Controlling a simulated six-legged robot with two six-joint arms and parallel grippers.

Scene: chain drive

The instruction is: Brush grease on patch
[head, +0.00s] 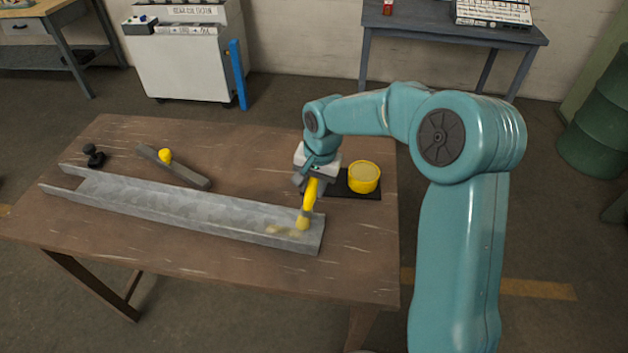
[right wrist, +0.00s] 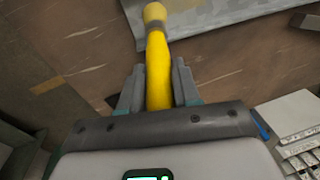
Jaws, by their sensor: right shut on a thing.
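My right gripper (head: 310,183) is shut on the yellow handle of a brush (head: 309,196). The brush points down, its yellowish tip at the right end of a long grey metal channel (head: 180,207). A yellowish grease smear (head: 284,231) lies on the channel floor just left of the tip. Whether the tip touches the floor is hard to tell. In the right wrist view the brush (right wrist: 158,70) sits between the two fingers (right wrist: 155,88). A yellow grease pot (head: 364,177) stands on a dark mat right of the gripper. My left gripper is not in view.
The wooden table (head: 240,150) carries a grey bar with a yellow knob (head: 166,156) behind the channel and a small black object (head: 93,155) at the far left. The table's front strip is clear. A white cabinet (head: 190,60) stands behind.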

